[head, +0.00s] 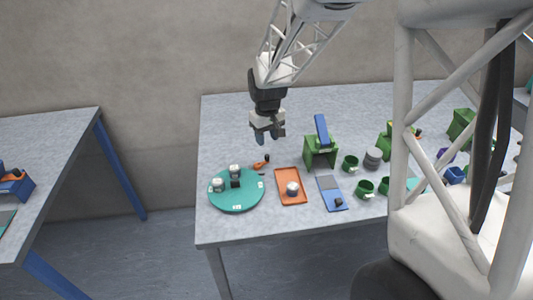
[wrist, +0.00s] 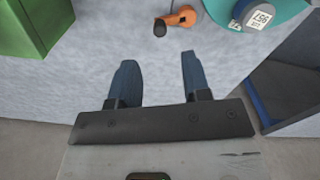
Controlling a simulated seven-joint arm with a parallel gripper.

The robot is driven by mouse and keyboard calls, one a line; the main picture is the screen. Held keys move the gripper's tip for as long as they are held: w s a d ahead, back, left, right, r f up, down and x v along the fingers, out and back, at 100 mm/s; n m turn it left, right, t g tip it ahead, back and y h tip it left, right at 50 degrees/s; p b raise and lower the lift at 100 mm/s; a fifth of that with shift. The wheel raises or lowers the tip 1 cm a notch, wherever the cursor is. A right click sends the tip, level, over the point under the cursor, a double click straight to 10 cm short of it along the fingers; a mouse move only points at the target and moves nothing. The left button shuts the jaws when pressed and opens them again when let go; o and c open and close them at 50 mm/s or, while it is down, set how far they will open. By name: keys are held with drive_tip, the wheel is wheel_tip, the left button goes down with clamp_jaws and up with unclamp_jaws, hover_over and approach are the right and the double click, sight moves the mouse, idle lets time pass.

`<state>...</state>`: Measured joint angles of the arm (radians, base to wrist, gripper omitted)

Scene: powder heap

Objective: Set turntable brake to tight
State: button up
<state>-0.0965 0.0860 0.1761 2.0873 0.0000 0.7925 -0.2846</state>
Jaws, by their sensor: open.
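The turntable (head: 236,201) is a round teal disc near the left end of the table, with small grey-and-white containers and a black block on it. An orange brake lever (head: 261,162) with a dark knob sits beside its upper right edge. In the wrist view the brake lever (wrist: 184,17) is at the top centre, next to the turntable's edge (wrist: 288,14). The brake's marks are too small to read. My gripper (head: 268,139) is above the table, behind the lever in the head view. Its blue fingers (wrist: 158,62) are apart and empty, with the lever beyond the tips.
An orange tray (head: 283,193) holding a small container lies right of the turntable. A blue board (head: 329,191), a green stand (head: 317,157) and several green cups stand further right. Bare table lies below my fingers. Another table (head: 60,140) stands at left.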

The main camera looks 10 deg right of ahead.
sight(268, 157)
drive_tip(key=shift+f, duration=3.9)
drive_tip(key=shift+c, duration=0.2)
clamp_jaws()
drive_tip(key=shift+s+m, duration=0.1)
drive_tip(key=shift+m, duration=0.2)
drive_tip(key=shift+s+d+m, duration=0.15)
drive_tip(key=shift+s+m, duration=0.15)
drive_tip(key=shift+m, duration=0.7)
